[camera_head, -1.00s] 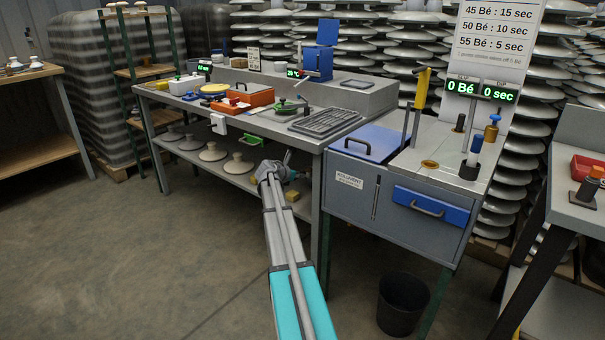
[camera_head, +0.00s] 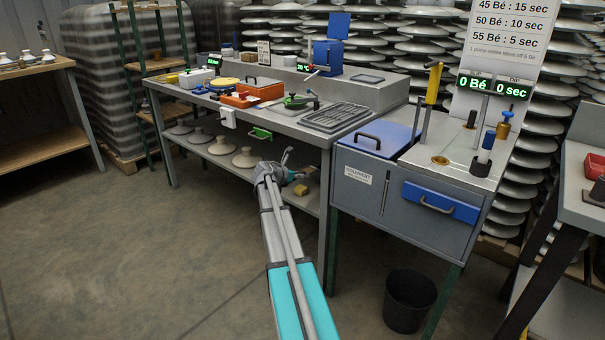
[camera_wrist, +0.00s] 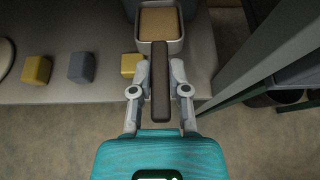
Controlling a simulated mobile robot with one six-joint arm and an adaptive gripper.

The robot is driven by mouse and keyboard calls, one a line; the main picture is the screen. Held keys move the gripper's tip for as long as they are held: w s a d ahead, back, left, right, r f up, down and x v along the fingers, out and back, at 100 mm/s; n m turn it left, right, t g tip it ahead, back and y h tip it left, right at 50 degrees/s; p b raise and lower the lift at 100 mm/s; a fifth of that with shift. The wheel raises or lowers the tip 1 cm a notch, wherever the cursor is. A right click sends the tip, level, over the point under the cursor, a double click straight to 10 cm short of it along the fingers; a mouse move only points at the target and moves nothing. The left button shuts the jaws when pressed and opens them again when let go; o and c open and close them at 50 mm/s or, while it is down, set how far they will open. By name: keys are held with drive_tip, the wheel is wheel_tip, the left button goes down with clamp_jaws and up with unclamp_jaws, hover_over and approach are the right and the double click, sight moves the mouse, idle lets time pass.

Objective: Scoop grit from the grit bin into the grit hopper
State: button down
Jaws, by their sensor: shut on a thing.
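My gripper (camera_wrist: 160,84) is shut on a dark upright-looking handle (camera_wrist: 160,104), which lies between its fingers in the wrist view. Beyond the handle's far end is a grey-rimmed box shape holding tan grit (camera_wrist: 158,23). I cannot tell whether this is the scoop's pan or the grit bin. In the head view my gripper (camera_head: 284,168) is at the front of the bench's lower shelf, small and partly hidden by my wrist. I cannot pick out the grit hopper for certain.
Yellow (camera_wrist: 37,70) and grey (camera_wrist: 82,67) blocks lie left of my gripper on the shelf (camera_wrist: 60,92). Insulator caps (camera_head: 222,146) stand along the lower shelf. A bench leg (camera_head: 324,205) and grey cabinet (camera_head: 385,190) are close on the right. Floor at left is open.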

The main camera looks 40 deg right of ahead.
drive_tip(key=a, duration=1.2)
drive_tip(key=shift+s+h+b, duration=0.3)
drive_tip(key=shift+s+b, duration=0.15)
idle(0.7)
drive_tip(key=shift+a, duration=0.1)
idle(0.3)
